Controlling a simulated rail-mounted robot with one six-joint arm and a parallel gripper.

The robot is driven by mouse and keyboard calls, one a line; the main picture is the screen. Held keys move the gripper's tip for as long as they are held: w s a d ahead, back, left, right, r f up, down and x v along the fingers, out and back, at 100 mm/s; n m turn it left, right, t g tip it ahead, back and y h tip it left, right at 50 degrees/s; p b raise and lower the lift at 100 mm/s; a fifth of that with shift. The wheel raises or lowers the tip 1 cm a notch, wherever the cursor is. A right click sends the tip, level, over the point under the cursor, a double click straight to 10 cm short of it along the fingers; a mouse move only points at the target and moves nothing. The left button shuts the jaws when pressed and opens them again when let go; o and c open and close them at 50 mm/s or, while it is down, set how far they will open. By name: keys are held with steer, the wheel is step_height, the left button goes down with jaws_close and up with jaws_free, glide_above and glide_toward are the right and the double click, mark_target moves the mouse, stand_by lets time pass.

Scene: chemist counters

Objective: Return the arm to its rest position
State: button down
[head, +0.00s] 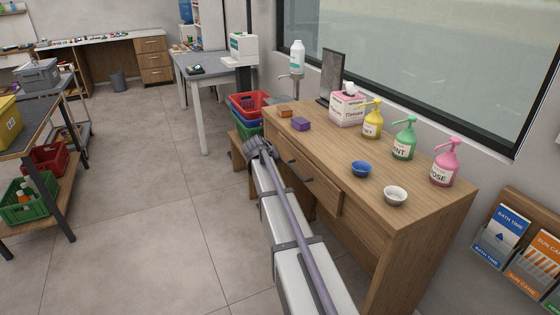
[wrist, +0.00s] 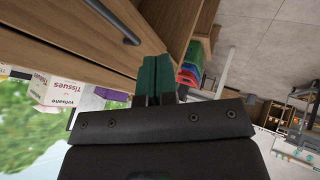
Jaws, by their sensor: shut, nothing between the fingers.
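My arm (head: 292,230) reaches from the bottom of the head view along the front of the wooden counter (head: 425,205). Its far joint is beside the counter's drawer front. In the wrist view, my gripper (wrist: 156,68) has its two dark green fingers together, with nothing between them. The wrist view is turned over, with the drawer front and its dark handle (wrist: 113,22) above the fingers. The fingers appear apart from the counter. I cannot clearly make out the fingers in the head view.
On the counter stand a tissue box (head: 348,107), yellow (head: 372,123), green (head: 404,142) and pink (head: 445,167) pump bottles, blue (head: 361,169) and white (head: 395,196) bowls, and orange (head: 285,111) and purple (head: 301,124) boxes. Stacked crates (head: 250,106) stand behind.

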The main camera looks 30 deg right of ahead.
steer(key=p+v, duration=0.1)
steer(key=v, duration=0.2)
steer(key=shift+a, duration=0.15)
steer(key=s+a+r+n+g+y+p, duration=0.2)
steer(key=s+a+g+y+p, duration=0.2)
steer(key=s+a, duration=2.2)
steer(key=s+y+p, duration=0.2)
steer(key=shift+s+n+y, duration=0.3)
steer(key=shift+s, duration=0.05)
steer(key=shift+a+r, duration=0.1)
steer(key=shift+r, duration=0.05)
